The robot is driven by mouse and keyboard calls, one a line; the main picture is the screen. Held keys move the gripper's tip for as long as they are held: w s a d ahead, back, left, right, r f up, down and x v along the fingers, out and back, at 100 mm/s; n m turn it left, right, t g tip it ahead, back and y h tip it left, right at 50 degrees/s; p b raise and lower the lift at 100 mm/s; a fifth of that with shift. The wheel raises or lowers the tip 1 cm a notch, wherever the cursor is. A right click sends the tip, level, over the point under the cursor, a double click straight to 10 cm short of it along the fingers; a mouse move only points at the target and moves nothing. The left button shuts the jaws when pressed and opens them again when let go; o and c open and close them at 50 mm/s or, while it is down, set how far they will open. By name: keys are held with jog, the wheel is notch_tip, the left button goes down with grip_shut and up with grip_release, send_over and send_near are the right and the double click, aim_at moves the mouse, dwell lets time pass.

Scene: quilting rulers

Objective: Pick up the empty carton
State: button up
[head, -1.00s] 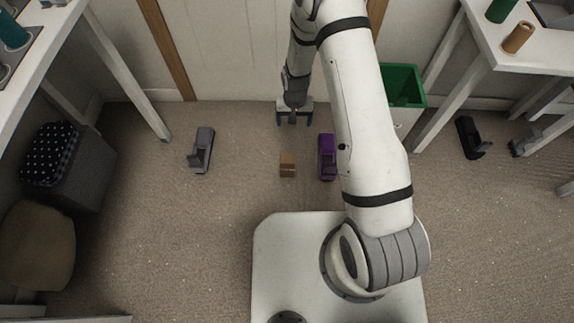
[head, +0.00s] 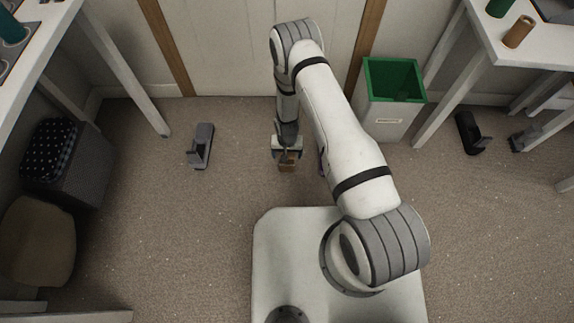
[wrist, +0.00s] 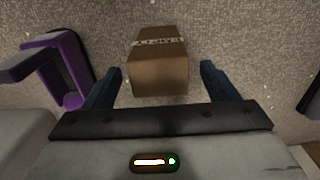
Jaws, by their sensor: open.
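The empty carton is a small brown box (wrist: 158,70) with a pale printed label, standing on the carpet in the wrist view. It also shows in the head view (head: 287,167), partly hidden by my gripper. My gripper (wrist: 160,82) is open in the wrist view, with one finger on each side of the carton and a gap on both sides. In the head view my gripper (head: 288,153) is low over the carton. I cannot tell how far the fingertips are from the floor.
A purple tape dispenser (wrist: 68,65) lies left of the carton in the wrist view, close to one finger. A grey dispenser (head: 201,146) and a black one (head: 469,132) are on the floor. A green-lined bin (head: 391,112) stands by the wall.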

notch_tip(320, 180, down, 3)
jog(key=shift+r, duration=0.15)
jog(key=shift+c, duration=0.2)
jog(key=shift+d, duration=0.1)
jog(key=c, duration=1.3)
notch_tip(320, 180, up, 10)
jog(key=p, duration=0.3)
